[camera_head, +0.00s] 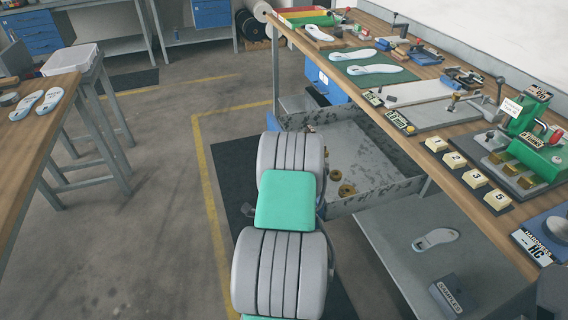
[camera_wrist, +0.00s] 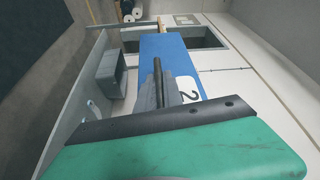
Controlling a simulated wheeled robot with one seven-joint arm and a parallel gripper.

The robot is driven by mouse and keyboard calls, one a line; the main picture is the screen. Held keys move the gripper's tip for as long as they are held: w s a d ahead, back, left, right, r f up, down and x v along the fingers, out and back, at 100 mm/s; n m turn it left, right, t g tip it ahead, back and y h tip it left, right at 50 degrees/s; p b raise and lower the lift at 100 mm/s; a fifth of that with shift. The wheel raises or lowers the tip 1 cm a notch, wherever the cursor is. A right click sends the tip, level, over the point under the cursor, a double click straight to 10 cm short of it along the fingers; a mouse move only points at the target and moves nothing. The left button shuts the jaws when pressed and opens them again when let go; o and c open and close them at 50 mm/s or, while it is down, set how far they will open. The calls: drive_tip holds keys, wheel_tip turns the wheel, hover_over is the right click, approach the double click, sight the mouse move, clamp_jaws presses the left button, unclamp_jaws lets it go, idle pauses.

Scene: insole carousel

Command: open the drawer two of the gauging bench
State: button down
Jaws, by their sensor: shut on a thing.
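The gauging bench (camera_head: 470,183) runs along the right of the head view. In the wrist view, drawer two shows its blue front (camera_wrist: 172,52) with a white label marked 2 (camera_wrist: 188,96). A dark bar and a grey wedge-shaped part lie across this front, where my gripper (camera_wrist: 162,92) is shut on the drawer's handle. The grip itself is partly hidden. In the head view my arm covers the gripper and that front.
The lower shelf holds an insole (camera_head: 435,239) and a samples box (camera_head: 453,296). A wooden table (camera_head: 42,130) stands left, with clear floor (camera_head: 150,200) between.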

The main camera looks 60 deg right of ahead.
drive_tip(key=shift+w+a, duration=0.2)
drive_tip(key=shift+a, duration=0.05)
drive_tip(key=c, duration=1.5)
unclamp_jaws()
drive_tip(key=shift+d, duration=0.1)
drive_tip(key=b+v, duration=0.2)
drive_tip(key=v, duration=0.5)
drive_tip(key=shift+s+a, duration=0.25)
drive_tip(key=shift+a, duration=0.05)
